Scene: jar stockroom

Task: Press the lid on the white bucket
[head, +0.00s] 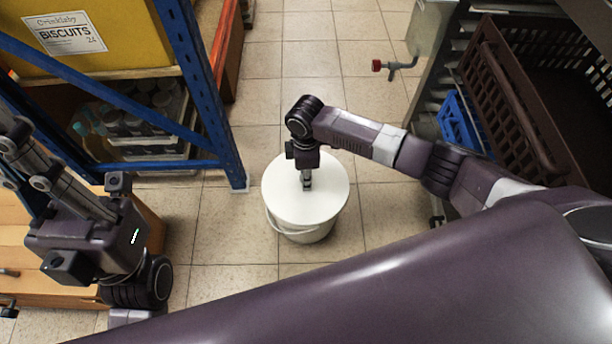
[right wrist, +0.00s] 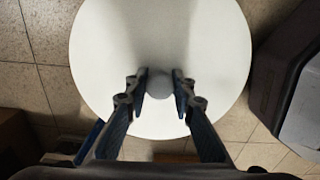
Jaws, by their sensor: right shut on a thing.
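The white bucket (head: 302,236) stands on the tiled floor at mid-picture in the head view, its wire handle hanging at the front left. The round white lid (head: 325,200) covers its top; whether it is seated all round, I cannot tell. My right gripper (head: 307,184) points down over the lid's middle. In the right wrist view its fingers are around a small grey knob (right wrist: 159,84) on the white lid (right wrist: 160,35), shut on it. My left gripper (head: 22,166) is at the far left, away from the bucket; its fingertips are not clear.
A blue-framed shelf (head: 232,160) with a yellow biscuits box (head: 100,35) and jars stands left of the bucket. On the right are a brown crate (head: 507,95), a blue crate (head: 457,124) and a red-handled tap (head: 378,65). Floor behind the bucket is clear.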

